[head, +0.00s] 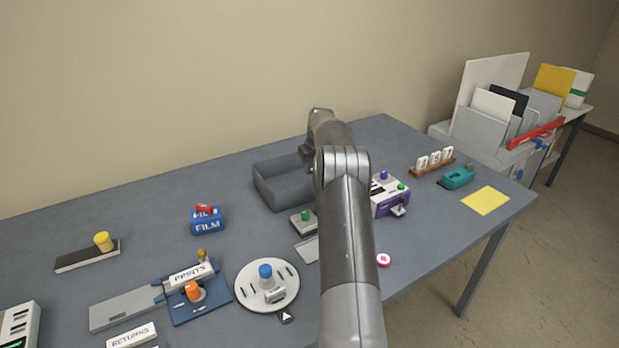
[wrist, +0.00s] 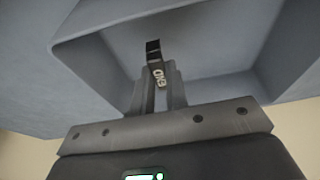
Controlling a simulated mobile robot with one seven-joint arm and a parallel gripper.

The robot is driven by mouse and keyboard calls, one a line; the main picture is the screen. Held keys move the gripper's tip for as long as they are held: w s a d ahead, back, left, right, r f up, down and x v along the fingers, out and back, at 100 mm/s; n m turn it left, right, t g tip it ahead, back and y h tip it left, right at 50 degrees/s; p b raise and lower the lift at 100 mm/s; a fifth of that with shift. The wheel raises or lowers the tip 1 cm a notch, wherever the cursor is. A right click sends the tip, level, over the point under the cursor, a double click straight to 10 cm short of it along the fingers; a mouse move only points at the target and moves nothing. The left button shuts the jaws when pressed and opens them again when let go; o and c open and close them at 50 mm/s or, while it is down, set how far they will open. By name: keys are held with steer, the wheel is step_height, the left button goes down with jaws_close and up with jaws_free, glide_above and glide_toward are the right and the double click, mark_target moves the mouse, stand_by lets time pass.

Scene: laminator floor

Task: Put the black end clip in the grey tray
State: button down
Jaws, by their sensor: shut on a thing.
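The grey tray (head: 268,190) stands on the table behind my arm in the head view, which hides its right part. In the wrist view the tray (wrist: 95,50) fills the upper picture, with its walls around an open inside. My gripper (wrist: 158,88) is shut on the black end clip (wrist: 153,48), a small piece with a pale "END" marking. The clip shows against the tray's inside, and I see no contact with the tray. The clip cannot be made out in the head view.
A blue film box (head: 207,221) stands left of the tray. A small unit with a green button (head: 304,220) and a purple-and-white device (head: 388,198) are close in front and right. A round white plate (head: 253,296) lies nearer. The table's back left is clear.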

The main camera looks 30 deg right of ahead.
step_height(320, 180, down, 5)
steer(key=shift+r, duration=0.1)
stand_by(0.3)
steer(key=c, duration=1.4)
jaws_free()
steer(key=shift+f, duration=0.2)
steer(key=shift+c, duration=0.2)
steer(key=shift+r, duration=0.1)
